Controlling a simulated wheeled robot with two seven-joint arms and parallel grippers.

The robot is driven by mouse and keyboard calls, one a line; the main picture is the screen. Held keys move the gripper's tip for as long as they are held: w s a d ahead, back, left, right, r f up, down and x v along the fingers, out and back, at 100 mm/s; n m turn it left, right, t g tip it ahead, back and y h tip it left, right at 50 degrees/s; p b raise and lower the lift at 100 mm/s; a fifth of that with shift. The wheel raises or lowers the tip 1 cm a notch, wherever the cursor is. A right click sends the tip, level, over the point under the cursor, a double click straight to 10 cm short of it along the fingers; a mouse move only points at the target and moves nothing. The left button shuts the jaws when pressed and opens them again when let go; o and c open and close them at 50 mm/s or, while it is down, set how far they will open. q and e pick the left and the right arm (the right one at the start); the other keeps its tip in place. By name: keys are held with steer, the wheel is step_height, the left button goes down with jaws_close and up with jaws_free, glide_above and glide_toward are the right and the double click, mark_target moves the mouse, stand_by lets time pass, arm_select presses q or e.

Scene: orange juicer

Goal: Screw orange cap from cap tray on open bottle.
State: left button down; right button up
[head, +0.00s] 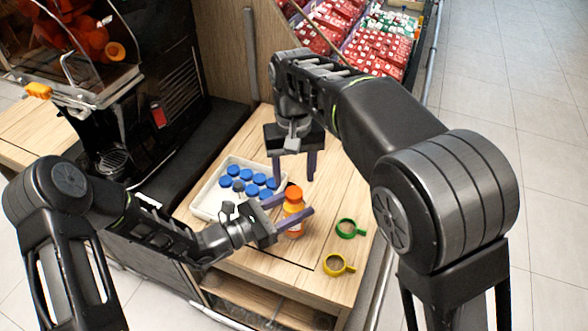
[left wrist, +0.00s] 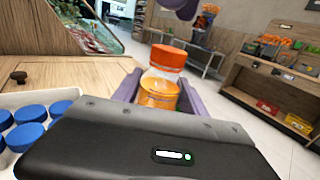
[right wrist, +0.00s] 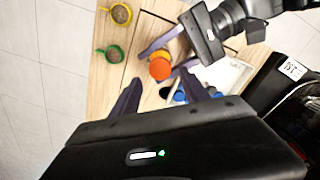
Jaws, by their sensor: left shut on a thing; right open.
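The bottle (head: 294,226), filled with orange juice, stands upright on the wooden table. An orange cap (head: 294,192) sits on its mouth; I cannot tell how tightly. In the left wrist view, the bottle (left wrist: 158,92) is between my left fingers with the cap (left wrist: 168,56) above them. My left gripper (head: 292,207) is shut on the bottle. My right gripper (head: 294,179) is open and empty, just above and behind the cap. In the right wrist view, the cap (right wrist: 160,69) lies beyond my right fingertips. The white cap tray (head: 202,204) holds several blue caps (head: 247,174); no orange cap shows in it.
The black juicer (head: 160,70) stands at the left. Crates of red packages (head: 376,45) are behind the table.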

mark_target(294, 192)
steer(key=r+n, duration=0.1)
steer(key=n, duration=0.1)
steer(key=shift+r+n, duration=0.15)
steer(key=shift+n, duration=0.25)
step_height(294, 192, up, 2)
steer(key=n, duration=0.4)
steer(key=shift+f, duration=4)
steer(key=shift+c, duration=0.5)
jaws_close()
